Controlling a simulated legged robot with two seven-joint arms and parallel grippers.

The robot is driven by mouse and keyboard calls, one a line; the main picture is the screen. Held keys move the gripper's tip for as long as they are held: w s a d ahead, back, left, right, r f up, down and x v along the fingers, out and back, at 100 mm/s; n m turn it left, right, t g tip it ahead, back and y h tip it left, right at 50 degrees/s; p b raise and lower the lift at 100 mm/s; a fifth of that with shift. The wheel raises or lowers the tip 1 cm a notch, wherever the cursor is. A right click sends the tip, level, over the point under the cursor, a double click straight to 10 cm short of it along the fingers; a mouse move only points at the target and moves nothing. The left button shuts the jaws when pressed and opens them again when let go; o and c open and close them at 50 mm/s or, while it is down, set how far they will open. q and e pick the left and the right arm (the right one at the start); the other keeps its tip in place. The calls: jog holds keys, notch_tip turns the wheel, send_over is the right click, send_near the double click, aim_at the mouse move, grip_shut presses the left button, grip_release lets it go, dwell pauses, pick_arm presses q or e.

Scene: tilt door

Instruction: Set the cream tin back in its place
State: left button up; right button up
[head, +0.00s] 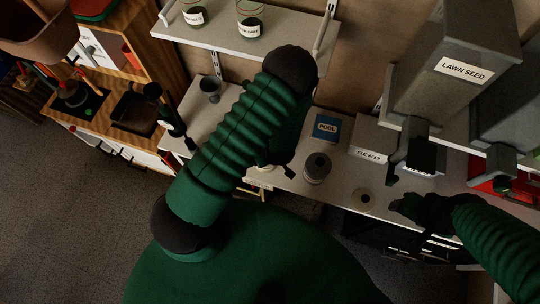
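A pale round tin (317,168) with a dark round top stands upright on the grey counter, right of my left gripper. A smaller cream round thing (365,197) with a dark centre sits near the counter's front edge, left of my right gripper. I cannot tell for sure which of the two is the cream tin. My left gripper (279,168) hangs low at the counter behind my own forearm, mostly hidden; its fingers are not clear. My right gripper (400,207) is dark, low at the counter's front edge; its finger gap is not clear.
A blue box (327,127) and a white SEED box (372,142) stand behind the tin. A grey LAWN SEED dispenser (452,75) with a spout overhangs the right side. An upper shelf (240,40) holds jars. A goblet (210,87) stands at left.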

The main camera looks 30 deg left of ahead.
pick_arm(q)
jog(key=shift+a, duration=0.2)
jog(key=shift+d+f+b, duration=0.15)
jog(key=shift+d+b, duration=0.15)
jog(key=shift+d, duration=0.8)
jog(key=o, duration=2)
jog(key=shift+a, duration=0.45)
jog(key=shift+a+f, duration=0.2)
jog(key=shift+a, duration=0.15)
jog(key=shift+r, duration=0.2)
jog(key=p+v, duration=0.4)
jog(key=v, duration=1.2)
jog(key=shift+s+r, duration=0.15)
pick_arm(e)
jog(key=v, duration=0.4)
jog(key=shift+w+d, duration=0.1)
jog(key=shift+w, duration=0.25)
